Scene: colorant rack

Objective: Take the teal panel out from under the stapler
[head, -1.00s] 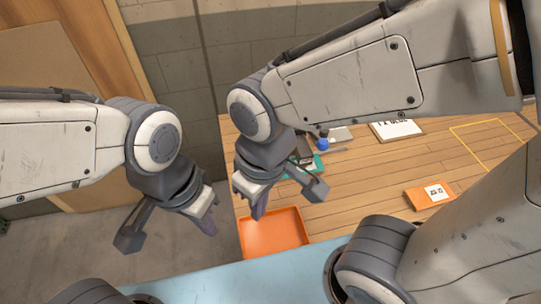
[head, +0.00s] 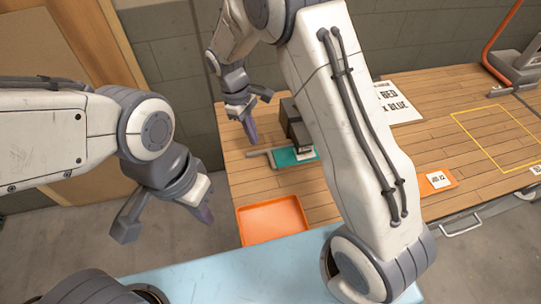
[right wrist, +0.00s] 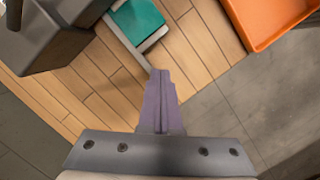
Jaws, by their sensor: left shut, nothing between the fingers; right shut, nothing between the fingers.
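The teal panel (head: 284,158) lies on the wooden table, partly covered by a dark grey block-like body (head: 291,112), which appears to be the stapler. A corner of the panel (right wrist: 138,18) shows in the right wrist view, with the dark body (right wrist: 50,45) to its left. A pale grey bar (head: 259,153) lies by the panel's left end. My right gripper (head: 252,134) is shut and empty, above the table's left part, left of the stapler. Its closed fingers (right wrist: 158,80) point toward the bar. My left gripper (head: 207,214) is shut and empty, left of the table.
An orange tray (head: 272,206) is at the table's front left. An orange panel (head: 437,181), a lettered sign (head: 398,101) and a yellow outline (head: 497,138) are to the right. My right arm crosses the middle of the head view and hides part of the table.

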